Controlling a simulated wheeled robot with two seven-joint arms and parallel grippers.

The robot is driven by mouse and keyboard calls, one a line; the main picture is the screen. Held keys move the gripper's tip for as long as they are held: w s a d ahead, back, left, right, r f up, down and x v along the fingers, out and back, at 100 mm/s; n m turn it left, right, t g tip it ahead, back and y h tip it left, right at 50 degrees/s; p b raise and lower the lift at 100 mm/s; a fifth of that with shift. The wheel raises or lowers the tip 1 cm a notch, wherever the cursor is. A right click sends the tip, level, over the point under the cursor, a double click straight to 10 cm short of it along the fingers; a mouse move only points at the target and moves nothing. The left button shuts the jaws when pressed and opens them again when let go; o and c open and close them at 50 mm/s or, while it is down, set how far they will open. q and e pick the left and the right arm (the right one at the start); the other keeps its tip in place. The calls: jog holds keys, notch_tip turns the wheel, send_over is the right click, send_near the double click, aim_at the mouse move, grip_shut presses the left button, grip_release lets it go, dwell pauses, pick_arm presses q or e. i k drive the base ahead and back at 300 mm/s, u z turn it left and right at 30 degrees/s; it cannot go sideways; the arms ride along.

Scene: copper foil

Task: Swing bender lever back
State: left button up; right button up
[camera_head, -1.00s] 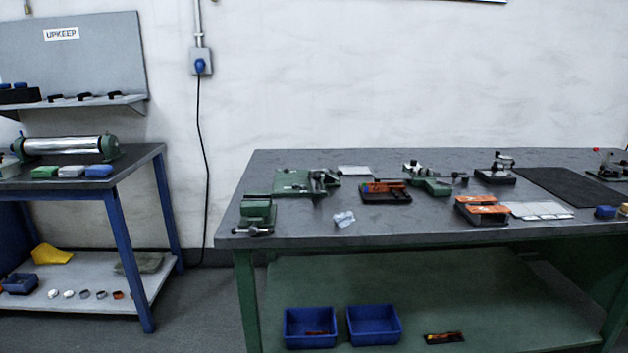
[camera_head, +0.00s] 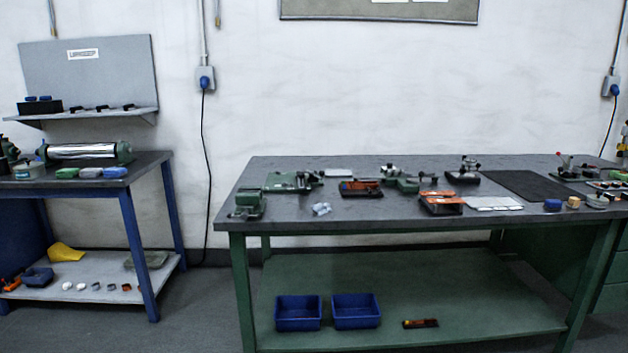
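Several small bench tools stand on the dark top of the green-legged workbench (camera_head: 400,215). A flat green tool with a dark mechanism (camera_head: 285,181) is at the back left of the bench. Another green tool with a light metal part (camera_head: 400,182) stands near the middle, with a small dark piece at its right. A small dark device with a metal top (camera_head: 464,172) is further right. I cannot tell from this distance which one is the bender or how its lever lies. Neither of my grippers is in view.
A green vise (camera_head: 247,204) is at the bench's front left corner. Blue bins (camera_head: 298,313) sit on the lower shelf. A blue-legged table (camera_head: 150,161) stands left, with floor between.

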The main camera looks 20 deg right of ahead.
aim_at(300, 175)
jog(key=z, duration=0.9)
jog(key=i, duration=1.4)
jog(key=u, duration=0.45)
